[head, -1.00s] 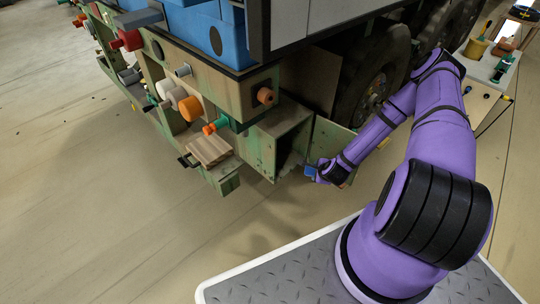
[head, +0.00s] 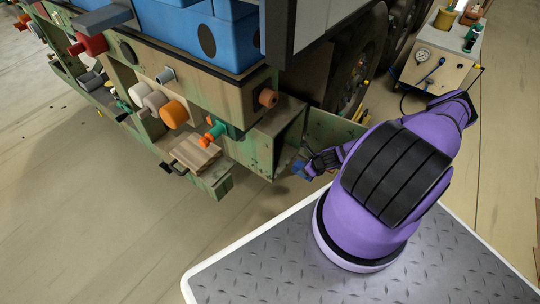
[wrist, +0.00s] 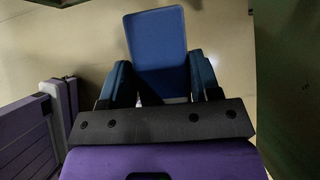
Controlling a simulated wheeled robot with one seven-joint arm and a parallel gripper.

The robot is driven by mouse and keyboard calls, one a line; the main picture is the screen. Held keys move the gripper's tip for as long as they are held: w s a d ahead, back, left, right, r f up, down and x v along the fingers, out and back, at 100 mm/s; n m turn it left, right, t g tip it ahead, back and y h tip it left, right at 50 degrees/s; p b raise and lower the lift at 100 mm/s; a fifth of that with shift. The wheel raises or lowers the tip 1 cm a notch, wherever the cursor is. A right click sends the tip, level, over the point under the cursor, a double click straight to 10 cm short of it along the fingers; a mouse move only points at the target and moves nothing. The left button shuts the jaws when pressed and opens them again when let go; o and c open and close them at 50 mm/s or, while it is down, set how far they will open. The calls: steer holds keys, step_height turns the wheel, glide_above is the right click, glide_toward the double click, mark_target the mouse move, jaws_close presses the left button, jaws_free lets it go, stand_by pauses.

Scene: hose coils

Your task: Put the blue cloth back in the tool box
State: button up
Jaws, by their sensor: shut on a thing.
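The blue cloth (wrist: 157,38) shows in the wrist view as a flat, rounded blue piece between the two fingers of my gripper (wrist: 160,65). My gripper is shut on it. In the head view my gripper (head: 308,168) is small, with the blue cloth (head: 299,168) at its tip. It is just in front of an open green box (head: 265,143) under the truck, which looks like the tool box. The box's door (head: 335,130) stands open to the right. The inside is dark, and I cannot tell whether the cloth touches the box.
The truck's side with blue cases (head: 195,30) and coloured fittings (head: 174,113) is above and left of the box. A wooden block (head: 195,152) sticks out left of it. A wheel (head: 355,75) is behind the door. A cart (head: 437,65) stands back right. The floor in front is clear.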

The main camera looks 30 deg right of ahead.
steer(key=w+a, duration=0.2)
steer(key=w, duration=0.3)
steer(key=w+a, duration=0.2)
steer(key=w, duration=0.4)
steer(key=w+a, duration=0.2)
steer(key=w, duration=0.3)
steer(key=shift+w, duration=0.3)
steer(key=shift+w+a+f, duration=0.1)
steer(key=shift+w+f, duration=0.05)
steer(key=shift+f, duration=0.4)
steer(key=shift+c, duration=0.3)
steer(key=o, duration=0.9)
steer(key=shift+f, duration=0.1)
steer(key=v, duration=1)
steer(key=shift+s+r, duration=0.25)
steer(key=shift+r, duration=0.05)
steer(key=shift+s, duration=0.1)
